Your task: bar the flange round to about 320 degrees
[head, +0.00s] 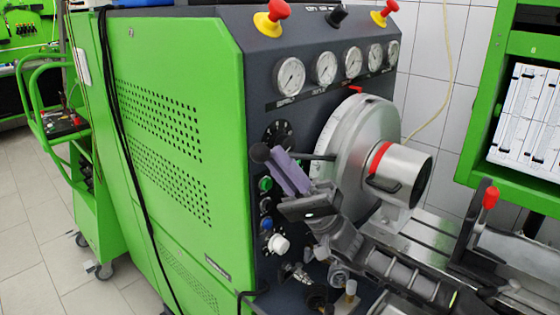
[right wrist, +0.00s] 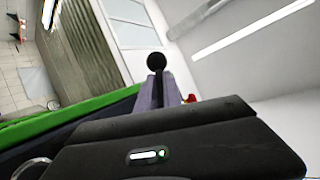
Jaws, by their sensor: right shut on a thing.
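The flange (head: 345,132) is a large silver disc with a graduated rim on the front of the green and dark pump testbench. A black bar with a ball knob (head: 260,152) sticks out from the flange to the left, roughly level. My right gripper (head: 287,170) has its purple-grey fingers shut on the bar near the knob, and the fingers hide part of the bar. In the right wrist view the knob (right wrist: 156,61) shows at the finger ends. A red pointer (head: 356,89) sits at the top of the rim. My left gripper is not in view.
Several gauges (head: 324,68) and red-and-yellow buttons (head: 272,17) are above the flange. Knobs and a white dial (head: 278,244) are below my right gripper. A silver hub (head: 404,172) with a red band is right of the flange. A red-tipped lever (head: 490,198) stands at the right.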

